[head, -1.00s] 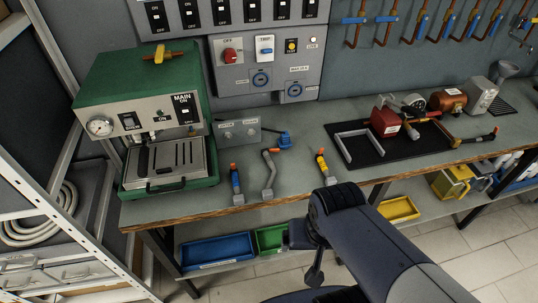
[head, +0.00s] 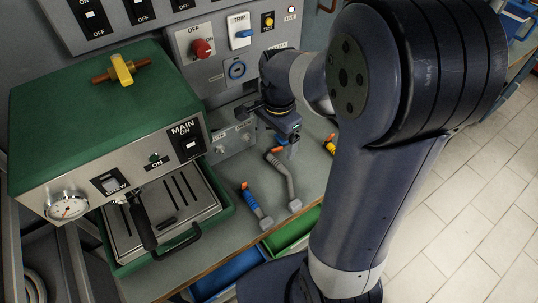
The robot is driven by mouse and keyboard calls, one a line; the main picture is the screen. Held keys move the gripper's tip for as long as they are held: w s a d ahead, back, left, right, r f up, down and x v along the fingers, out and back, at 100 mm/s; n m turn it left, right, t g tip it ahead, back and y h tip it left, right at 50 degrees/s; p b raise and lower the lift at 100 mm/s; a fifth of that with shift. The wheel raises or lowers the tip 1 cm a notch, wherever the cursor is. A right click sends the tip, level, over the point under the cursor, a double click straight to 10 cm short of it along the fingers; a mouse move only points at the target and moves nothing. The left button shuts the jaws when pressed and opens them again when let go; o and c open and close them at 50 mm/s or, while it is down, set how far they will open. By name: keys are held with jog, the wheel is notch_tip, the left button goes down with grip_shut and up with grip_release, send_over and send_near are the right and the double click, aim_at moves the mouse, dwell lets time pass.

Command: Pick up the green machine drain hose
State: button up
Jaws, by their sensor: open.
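The green machine (head: 98,105), a boxy boiler with a steel front, stands at the left in the head view. No hose visibly attached to it can be made out. Several short hose-like pieces lie on the bench to its right: a blue and grey one with an orange tip (head: 256,207), a bent grey one with an orange tip (head: 284,180), and a yellow-tipped one (head: 329,144), partly hidden by my arm. I cannot tell which is the drain hose. My gripper (head: 287,138) is open over the back of the bench, beyond the bent grey piece; its fingertips are hard to see.
A small grey box (head: 232,137) stands close to the left of my gripper. The wall panel with a red knob (head: 202,47) is behind. Blue (head: 228,275) and green (head: 292,229) bins sit below the bench's front edge. My arm hides the bench's right side.

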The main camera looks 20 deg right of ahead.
aim_at(273, 158)
jog(key=f, duration=0.8)
jog(key=shift+w+a+f+p, duration=0.15)
jog(key=shift+w+f+p, duration=0.1)
jog(key=shift+p, duration=0.15)
jog(key=shift+r, duration=0.1)
jog(key=c, duration=1.3)
jog(key=shift+o, duration=0.2)
notch_tip(273, 158, up, 10)
